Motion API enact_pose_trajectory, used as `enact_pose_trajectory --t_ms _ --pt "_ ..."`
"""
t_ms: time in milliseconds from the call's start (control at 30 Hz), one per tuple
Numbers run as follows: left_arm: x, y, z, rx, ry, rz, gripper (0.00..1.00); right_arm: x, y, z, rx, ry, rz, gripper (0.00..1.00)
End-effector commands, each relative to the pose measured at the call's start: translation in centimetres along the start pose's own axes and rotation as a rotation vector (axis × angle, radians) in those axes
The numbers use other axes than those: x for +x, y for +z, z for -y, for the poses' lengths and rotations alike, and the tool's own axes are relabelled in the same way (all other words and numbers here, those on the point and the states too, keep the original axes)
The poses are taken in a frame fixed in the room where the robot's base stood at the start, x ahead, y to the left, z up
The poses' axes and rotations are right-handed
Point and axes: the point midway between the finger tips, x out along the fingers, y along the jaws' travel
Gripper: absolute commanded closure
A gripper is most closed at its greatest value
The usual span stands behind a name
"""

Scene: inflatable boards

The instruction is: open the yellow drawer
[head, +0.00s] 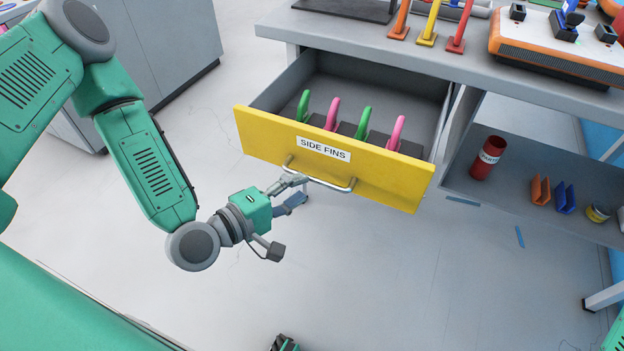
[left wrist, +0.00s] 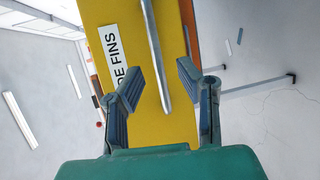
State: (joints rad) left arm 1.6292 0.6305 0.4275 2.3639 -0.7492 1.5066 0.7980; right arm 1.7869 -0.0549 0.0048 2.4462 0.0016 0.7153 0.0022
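The yellow drawer (head: 385,184) under the grey workbench stands pulled out, with its grey inside showing. Its front carries a "SIDE FINS" label (head: 323,149) and a silver bar handle (head: 325,183). Green and pink fins (head: 363,122) stand in a row inside. My left gripper (head: 298,190) is at the left end of the handle, in front of the drawer. In the left wrist view its fingers (left wrist: 159,82) are spread apart, with the handle (left wrist: 157,55) showing between them and a gap on both sides.
The workbench top (head: 440,62) holds colored fins and an orange-and-white device (head: 560,50). A lower shelf (head: 515,205) at the right holds a red cylinder (head: 487,158) and small parts. A grey cabinet (head: 170,45) stands at the upper left. The floor below the drawer is mostly clear.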

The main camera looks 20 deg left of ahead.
Motion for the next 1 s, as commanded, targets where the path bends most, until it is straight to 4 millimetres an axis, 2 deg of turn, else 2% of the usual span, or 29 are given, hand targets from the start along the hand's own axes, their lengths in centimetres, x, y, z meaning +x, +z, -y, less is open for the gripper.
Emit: enact_pose_trajectory --t_ms 33,200,400,1000 --pt "-1.3 -0.1 0.1 -0.004 -0.004 -0.003 0.69 0.0 0.0 0.0 0.0 0.0 0.0 0.6" --pt "-4.6 -0.1 0.1 -0.004 -0.004 -0.002 0.69 0.0 0.0 0.0 0.0 0.0 0.0 0.6" --pt "-6.8 -0.1 0.1 -0.002 -0.003 -0.001 0.69 0.0 -0.1 0.0 0.0 0.0 0.0 0.6" --pt "-7.1 0.0 0.1 0.0 -0.003 0.0 0.69 0.1 -0.2 0.0 0.0 0.0 0.002 0.6"
